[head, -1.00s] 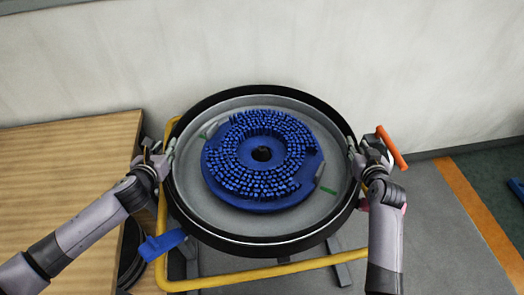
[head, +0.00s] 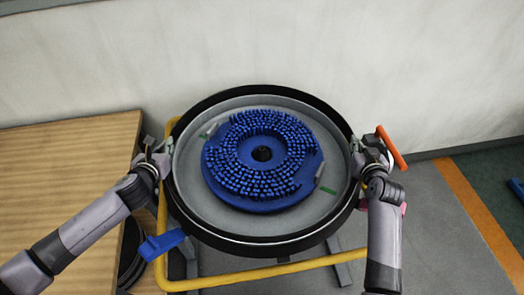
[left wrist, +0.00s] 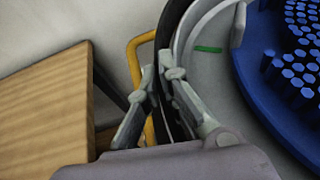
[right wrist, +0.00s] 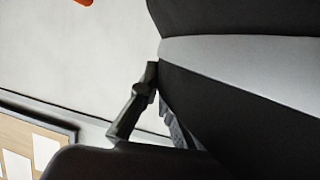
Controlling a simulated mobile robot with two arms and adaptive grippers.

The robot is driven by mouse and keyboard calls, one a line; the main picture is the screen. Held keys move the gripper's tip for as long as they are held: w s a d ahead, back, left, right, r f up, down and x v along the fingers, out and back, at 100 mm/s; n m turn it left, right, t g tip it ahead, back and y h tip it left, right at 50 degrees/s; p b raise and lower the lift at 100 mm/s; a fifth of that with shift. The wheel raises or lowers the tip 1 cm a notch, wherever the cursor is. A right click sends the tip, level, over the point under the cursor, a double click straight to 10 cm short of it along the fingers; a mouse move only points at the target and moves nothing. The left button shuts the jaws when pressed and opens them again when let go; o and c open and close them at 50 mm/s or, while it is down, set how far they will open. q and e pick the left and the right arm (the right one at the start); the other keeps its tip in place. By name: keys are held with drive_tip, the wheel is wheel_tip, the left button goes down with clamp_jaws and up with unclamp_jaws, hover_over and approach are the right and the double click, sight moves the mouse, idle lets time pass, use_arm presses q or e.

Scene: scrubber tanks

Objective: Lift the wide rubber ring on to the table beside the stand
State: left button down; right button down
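The wide rubber ring (head: 268,248) is a black band around a round grey pan, carried by a yellow-framed stand (head: 262,273). My left gripper (head: 158,150) is at the ring's left side. In the left wrist view its fingers (left wrist: 162,76) straddle the black wall (left wrist: 170,28) and look closed on it. My right gripper (head: 362,149) is at the ring's right side. In the right wrist view one fingertip (right wrist: 153,72) touches the black wall (right wrist: 205,95); the other finger is mostly hidden. The wooden table (head: 65,165) is on the left.
A blue disc brush (head: 262,160) with a dark centre hole lies in the pan. A blue pedal (head: 162,244) sticks out at the lower left, and an orange handle (head: 391,147) stands beside my right gripper. A pale wall is behind. The visible tabletop is bare.

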idle(0.8)
